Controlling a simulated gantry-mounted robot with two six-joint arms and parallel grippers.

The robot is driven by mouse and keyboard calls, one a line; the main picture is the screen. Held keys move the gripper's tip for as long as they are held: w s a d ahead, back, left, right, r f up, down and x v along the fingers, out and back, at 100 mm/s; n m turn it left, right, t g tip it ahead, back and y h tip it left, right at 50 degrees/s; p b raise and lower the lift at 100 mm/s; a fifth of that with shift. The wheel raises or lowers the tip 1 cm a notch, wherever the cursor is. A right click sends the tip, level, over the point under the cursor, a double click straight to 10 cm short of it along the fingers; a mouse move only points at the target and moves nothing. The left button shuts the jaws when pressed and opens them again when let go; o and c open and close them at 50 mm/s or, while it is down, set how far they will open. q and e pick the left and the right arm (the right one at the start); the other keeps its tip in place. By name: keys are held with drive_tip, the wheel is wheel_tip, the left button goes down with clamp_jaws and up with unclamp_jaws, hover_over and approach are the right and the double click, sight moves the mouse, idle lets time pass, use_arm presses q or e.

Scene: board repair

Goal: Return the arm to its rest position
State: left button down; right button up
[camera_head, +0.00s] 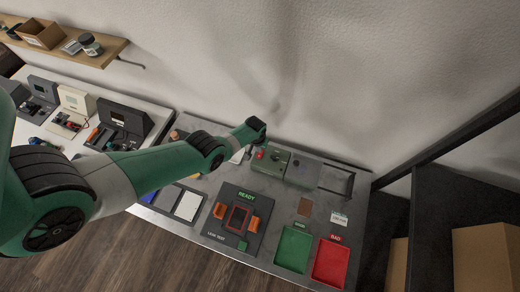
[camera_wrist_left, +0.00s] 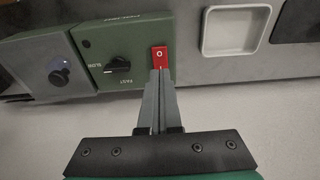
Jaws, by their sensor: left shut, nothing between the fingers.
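My left arm reaches in from the left across the bench in the head view. Its gripper (camera_head: 257,128) is at the back of the bench, by the green control box (camera_head: 272,162); its fingertips are hard to make out there. In the left wrist view the two grey fingers (camera_wrist_left: 162,78) are shut together with nothing between them. Their tips are right at the lower end of a red rocker switch (camera_wrist_left: 159,57) marked 0. I cannot tell whether they touch it. A black knob (camera_wrist_left: 117,65) with SLOW and FAST marks sits beside the switch. My right gripper is in neither view.
A test board marked READY (camera_head: 222,228), a green tray (camera_head: 293,250) and a red tray (camera_head: 330,262) lie on the bench's front part. A wall shelf (camera_head: 65,58) hangs at upper left. Black shelving (camera_head: 470,180) stands at right. The space above the trays is free.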

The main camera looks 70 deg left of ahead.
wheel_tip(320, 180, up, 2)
drive_tip(key=shift+p, duration=0.7)
